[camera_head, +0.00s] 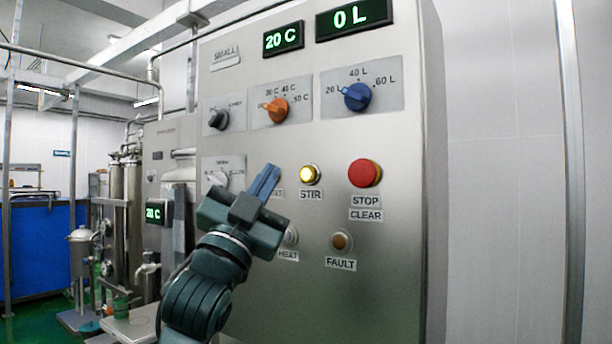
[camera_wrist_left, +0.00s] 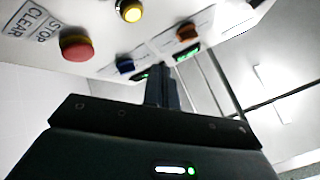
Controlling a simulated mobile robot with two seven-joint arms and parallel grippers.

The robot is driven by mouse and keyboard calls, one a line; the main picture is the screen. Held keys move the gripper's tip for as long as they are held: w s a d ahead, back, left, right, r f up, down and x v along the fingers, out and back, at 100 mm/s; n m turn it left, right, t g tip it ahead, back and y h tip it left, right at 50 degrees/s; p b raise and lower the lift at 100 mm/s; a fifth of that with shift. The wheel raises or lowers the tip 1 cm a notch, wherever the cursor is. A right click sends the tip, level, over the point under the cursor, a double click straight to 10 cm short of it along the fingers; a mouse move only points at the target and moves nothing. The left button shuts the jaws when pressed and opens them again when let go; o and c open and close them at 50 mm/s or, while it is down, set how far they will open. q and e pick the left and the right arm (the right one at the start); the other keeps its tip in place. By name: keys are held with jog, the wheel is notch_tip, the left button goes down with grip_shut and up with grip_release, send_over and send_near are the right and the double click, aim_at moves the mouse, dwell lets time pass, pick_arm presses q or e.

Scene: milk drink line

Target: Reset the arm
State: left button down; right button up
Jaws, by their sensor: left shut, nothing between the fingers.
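My left gripper (camera_head: 265,182) is shut and empty in front of the control panel (camera_head: 390,270), left of the lit yellow STIR button (camera_head: 310,174). It covers part of a label and whatever lies behind it. In the left wrist view its closed fingers (camera_wrist_left: 161,92) point toward the panel, and the STIR button (camera_wrist_left: 130,10) and red stop button (camera_wrist_left: 76,45) show at the upper left. Whether the fingertips touch the panel is unclear. My right gripper is not in view.
The panel carries an orange knob (camera_head: 275,110), a blue knob (camera_head: 357,97), a red STOP CLEAR button (camera_head: 364,173) and an amber FAULT button (camera_head: 341,241). Displays read 20 C (camera_head: 283,39) and 0 L (camera_head: 354,18). Pipes and tanks (camera_head: 125,190) stand at the left.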

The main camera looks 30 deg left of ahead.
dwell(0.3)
